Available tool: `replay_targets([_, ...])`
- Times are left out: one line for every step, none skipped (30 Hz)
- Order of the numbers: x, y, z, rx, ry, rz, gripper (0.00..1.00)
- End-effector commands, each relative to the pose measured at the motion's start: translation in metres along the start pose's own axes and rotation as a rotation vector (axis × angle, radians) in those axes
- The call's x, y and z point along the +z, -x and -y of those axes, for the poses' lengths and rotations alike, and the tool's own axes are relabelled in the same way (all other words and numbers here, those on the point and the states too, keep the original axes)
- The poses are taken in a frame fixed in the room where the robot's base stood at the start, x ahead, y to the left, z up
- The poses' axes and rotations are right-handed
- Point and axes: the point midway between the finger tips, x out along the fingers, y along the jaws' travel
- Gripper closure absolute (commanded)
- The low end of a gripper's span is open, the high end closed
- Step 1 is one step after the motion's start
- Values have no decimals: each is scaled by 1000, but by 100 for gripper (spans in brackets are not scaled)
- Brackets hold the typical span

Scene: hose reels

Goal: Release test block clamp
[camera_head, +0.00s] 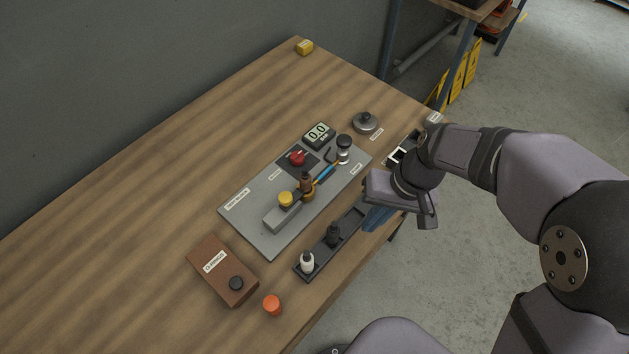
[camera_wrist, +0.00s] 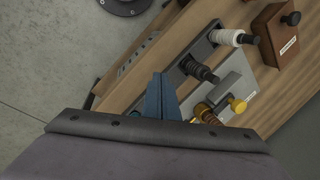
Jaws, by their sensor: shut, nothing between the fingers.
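The grey test block (camera_head: 280,218) lies on the grey metal plate (camera_head: 262,240) with a yellow clamp knob (camera_head: 285,199) on it. A brass-coloured fitting (camera_head: 307,188) stands at the block's end, with a blue hose piece (camera_head: 325,173) beyond it. In the wrist view the yellow knob (camera_wrist: 237,105), the block (camera_wrist: 230,86) and the brass fitting (camera_wrist: 206,113) are right of my fingers. My gripper (camera_head: 374,220) is shut and empty, by the table's front edge, apart from the clamp. Its blue fingers also show in the wrist view (camera_wrist: 161,78).
A dark tray (camera_head: 351,221) with a black fitting (camera_head: 333,235) and a white fitting (camera_head: 307,262) lies between my gripper and the block. A red knob (camera_head: 297,157) and a gauge reading 0.0 (camera_head: 319,135) are behind. A brown box (camera_head: 222,270) and orange cap (camera_head: 271,304) stand front left.

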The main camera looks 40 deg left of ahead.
Motion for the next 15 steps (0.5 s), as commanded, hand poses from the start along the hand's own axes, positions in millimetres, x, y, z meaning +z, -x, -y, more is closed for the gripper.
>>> replay_targets([-20, 8, 18, -52, 46, -26, 100])
replay_targets([-31, 15, 28, -87, 77, -43, 100])
replay_targets([-44, 26, 43, -132, 130, -71, 100])
replay_targets([-52, 34, 53, -163, 172, -94, 100])
replay_targets([-59, 43, 63, -190, 216, -113, 100])
replay_targets([-65, 52, 74, -224, 272, -136, 100])
replay_targets([-68, 58, 82, -246, 313, -149, 100])
replay_targets([-71, 63, 88, -266, 354, -163, 100])
replay_targets([-71, 68, 96, -289, 406, -173, 100])
replay_targets([-71, 70, 100, -303, 442, -180, 100])
replay_targets([-70, 72, 104, -316, 478, -184, 100])
replay_targets([-67, 72, 107, -329, 521, -186, 100])
replay_targets([-66, 73, 108, -335, 553, -188, 100])
replay_targets([-64, 73, 110, -340, 584, -190, 100])
replay_targets([-62, 73, 111, -343, 623, -191, 100])
